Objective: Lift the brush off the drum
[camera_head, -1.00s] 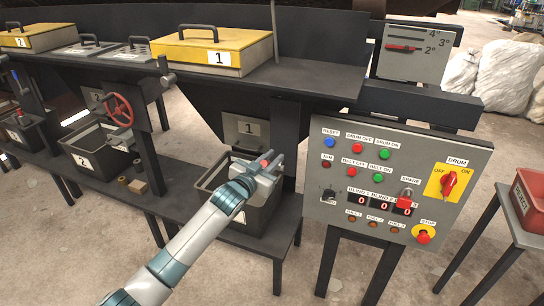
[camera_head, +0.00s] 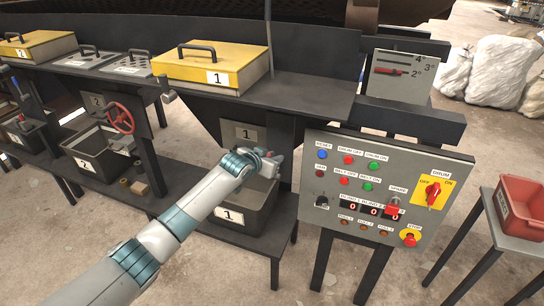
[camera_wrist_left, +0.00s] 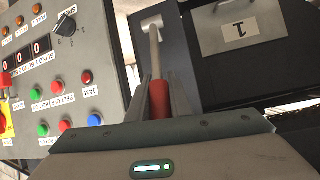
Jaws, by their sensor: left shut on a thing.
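My left gripper (camera_head: 271,162) is in front of the number 1 chute, above the dark bin marked 1 (camera_head: 262,190). In the left wrist view it is shut on a red grip (camera_wrist_left: 159,99) at the end of a pale rod (camera_wrist_left: 154,45). In the head view the gripper and wrist mostly hide the grip. The drum (camera_head: 400,12) shows only as a dark curved edge at the top. I cannot make out the brush. My right gripper is not in view.
A control panel (camera_head: 385,190) stands just right of my left gripper. A dark shelf (camera_head: 300,95) with yellow boxes (camera_head: 205,68) lies above it. A red wheel (camera_head: 120,118) is at the left. A red crate (camera_head: 525,205) stands at the far right.

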